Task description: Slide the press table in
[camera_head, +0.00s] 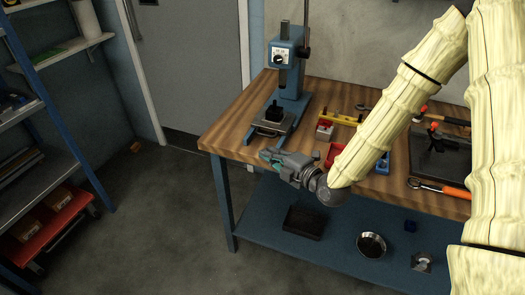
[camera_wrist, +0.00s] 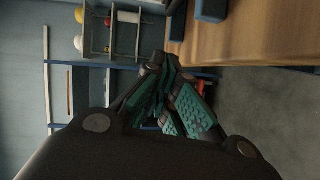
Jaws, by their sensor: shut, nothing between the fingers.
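The blue arbor press (camera_head: 288,68) stands at the back left of the wooden workbench (camera_head: 228,118). Its press table (camera_head: 270,122) is a grey metal plate low at the front of the press, with a black block (camera_head: 273,108) on it. A handle (camera_head: 265,133) shows at the plate's near edge. My gripper (camera_head: 268,155) is shut and empty, close to the near side of the press table and near the bench's front edge. I cannot tell whether it touches the table. In the wrist view its teal-padded fingers (camera_wrist: 165,75) are together, and the press table is not clearly seen.
My arm hides part of the bench. A blue lower shelf (camera_head: 262,238) holds a dark box and a round dish. Open floor lies left, before a shelf rack (camera_head: 35,75).

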